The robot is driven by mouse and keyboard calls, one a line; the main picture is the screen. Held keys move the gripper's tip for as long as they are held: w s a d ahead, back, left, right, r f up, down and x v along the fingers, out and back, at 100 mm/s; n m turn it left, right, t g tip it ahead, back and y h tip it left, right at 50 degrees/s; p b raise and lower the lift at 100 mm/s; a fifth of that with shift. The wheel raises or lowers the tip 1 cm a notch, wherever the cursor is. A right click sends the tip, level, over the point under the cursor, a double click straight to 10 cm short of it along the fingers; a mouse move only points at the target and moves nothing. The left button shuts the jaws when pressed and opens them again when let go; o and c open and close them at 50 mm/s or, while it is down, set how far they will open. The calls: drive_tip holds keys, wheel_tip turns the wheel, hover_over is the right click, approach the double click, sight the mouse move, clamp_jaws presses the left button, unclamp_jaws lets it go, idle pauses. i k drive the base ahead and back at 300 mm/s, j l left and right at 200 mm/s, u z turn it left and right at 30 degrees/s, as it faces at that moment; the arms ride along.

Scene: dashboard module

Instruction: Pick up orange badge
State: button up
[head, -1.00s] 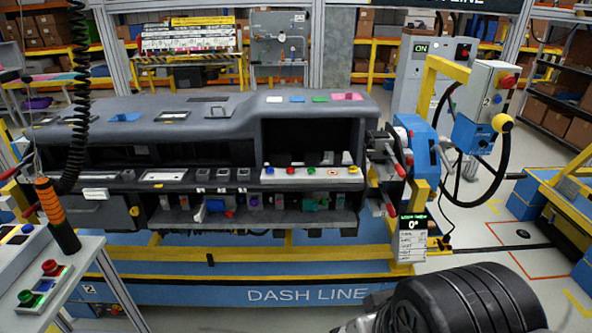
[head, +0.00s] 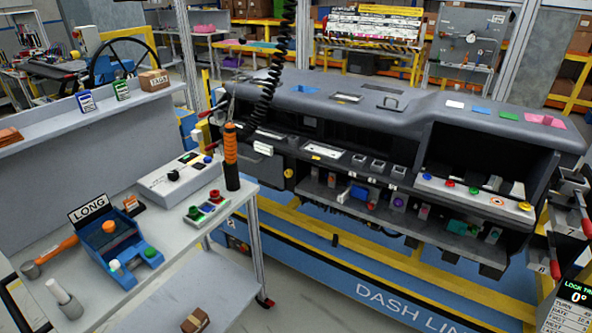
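A small orange piece with a pale mark (head: 133,203) stands on the grey workbench (head: 190,245), just right of the LONG sign; it may be the orange badge, but it is too small to be sure. A blue fixture (head: 115,255) stands in front of it, with an orange round top (head: 109,227) and white and green buttons. An orange-ringed mark (head: 497,201) also shows on the dashboard's white switch strip. My gripper is not in view.
A grey control box (head: 180,178), a red-and-green button box (head: 206,207) and an orange-gripped hanging tool (head: 231,160) are on or above the bench's right part. An orange-handled hammer (head: 50,257) lies at left. The dashboard module (head: 400,120) stands behind.

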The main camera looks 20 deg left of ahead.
sight(131, 202)
drive_tip(key=u, duration=2.1)
drive_tip(key=i+l, duration=0.2)
drive_tip(key=i, duration=0.35)
drive_tip(key=i+l+u, duration=0.1)
drive_tip(key=i, duration=0.4)
drive_tip(key=i+l, duration=0.35)
drive_tip(key=i, duration=0.15)
drive_tip(key=i+l+u, duration=0.1)
drive_tip(key=i+l, duration=0.15)
drive_tip(key=i, duration=0.3)
